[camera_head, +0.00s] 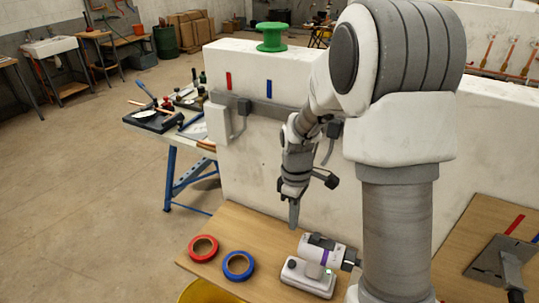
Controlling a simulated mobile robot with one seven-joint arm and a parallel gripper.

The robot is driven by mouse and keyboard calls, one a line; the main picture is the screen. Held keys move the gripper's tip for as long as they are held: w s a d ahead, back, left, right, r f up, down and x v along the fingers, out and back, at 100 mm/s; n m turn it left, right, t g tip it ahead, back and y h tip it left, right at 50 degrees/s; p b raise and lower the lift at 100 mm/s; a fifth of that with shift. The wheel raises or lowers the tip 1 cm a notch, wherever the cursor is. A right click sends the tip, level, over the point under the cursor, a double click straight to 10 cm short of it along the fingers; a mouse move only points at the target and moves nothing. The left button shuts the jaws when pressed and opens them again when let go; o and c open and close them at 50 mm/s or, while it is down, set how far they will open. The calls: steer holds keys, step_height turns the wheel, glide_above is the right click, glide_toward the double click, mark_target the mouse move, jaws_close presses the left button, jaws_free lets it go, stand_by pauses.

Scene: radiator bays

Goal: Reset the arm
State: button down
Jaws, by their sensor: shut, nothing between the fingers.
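My gripper (294,214) hangs from my white and grey arm, which stands in the right middle of the head view. Its fingers point down and are shut, with nothing seen between them. The fingertips are above the wooden board, just up and left of a white device with a purple band (321,256). I cannot tell how high the tips are above the board. The arm is bent, with the forearm coming down in front of the white wall.
A red tape roll (203,248) and a blue tape roll (238,266) lie on the wooden board (256,223). The white wall (262,150) stands behind, with a green spool (272,37) on top. A tool-covered table (168,128) stands left. Open floor (80,200) lies further left.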

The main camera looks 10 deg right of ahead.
steer(key=shift+r, duration=0.1)
steer(key=s+r+m+t, duration=0.7)
steer(key=s+r+m, duration=0.3)
steer(key=s+r, duration=0.7)
step_height(320, 180, up, 4)
steer(key=shift+a+f+m, duration=0.15)
steer(key=shift+f+m, duration=0.1)
steer(key=shift+m, duration=0.15)
